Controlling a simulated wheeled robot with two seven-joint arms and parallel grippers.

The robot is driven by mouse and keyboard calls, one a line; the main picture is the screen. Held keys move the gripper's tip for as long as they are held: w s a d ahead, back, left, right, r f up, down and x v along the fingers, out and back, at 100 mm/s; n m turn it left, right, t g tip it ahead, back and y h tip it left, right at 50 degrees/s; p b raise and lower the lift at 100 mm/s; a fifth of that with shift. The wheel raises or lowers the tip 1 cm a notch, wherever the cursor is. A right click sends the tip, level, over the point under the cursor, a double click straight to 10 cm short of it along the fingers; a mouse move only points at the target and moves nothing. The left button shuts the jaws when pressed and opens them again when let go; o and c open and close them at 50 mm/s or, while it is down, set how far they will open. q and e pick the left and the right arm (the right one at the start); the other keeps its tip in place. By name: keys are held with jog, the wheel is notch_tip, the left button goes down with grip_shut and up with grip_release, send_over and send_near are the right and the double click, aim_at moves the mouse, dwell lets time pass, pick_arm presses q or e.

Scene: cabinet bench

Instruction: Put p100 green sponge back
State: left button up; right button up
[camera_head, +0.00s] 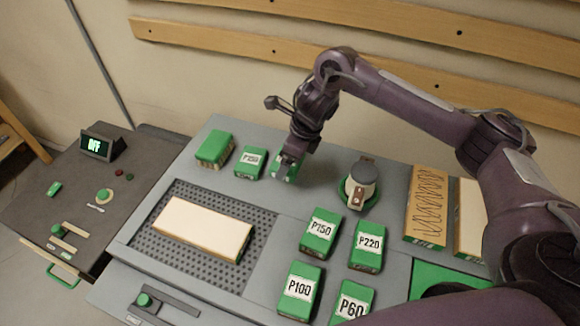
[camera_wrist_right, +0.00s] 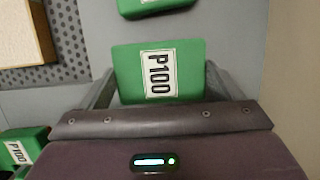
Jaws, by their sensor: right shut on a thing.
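My right gripper (camera_head: 287,160) is at the bench's back row, with its arm reaching in from the right. It is shut on a green sponge block (camera_head: 281,172); in the right wrist view this block reads P100 (camera_wrist_right: 157,73) and sits between the two fingers (camera_wrist_right: 160,88). I cannot tell whether it touches the bench. Another green block labelled P100 (camera_head: 299,290) lies in the front group. My left gripper is not in view.
Left of the held block are a labelled green block (camera_head: 250,162) and a plain green one (camera_head: 215,149). A pale board (camera_head: 202,227) lies on a perforated mat (camera_head: 160,250). P150 (camera_head: 320,233), P220 (camera_head: 367,247) and P60 (camera_head: 352,303) blocks and a round-topped device (camera_head: 361,183) stand nearby.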

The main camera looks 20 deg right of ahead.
jog(key=shift+f, duration=2)
jog(key=shift+s+f, duration=0.1)
jog(key=shift+f, duration=0.1)
jog(key=o, duration=0.8)
jog(key=shift+c, duration=0.2)
jog(key=shift+r, duration=0.1)
jog(key=v, duration=1.2)
jog(key=shift+p, duration=0.35)
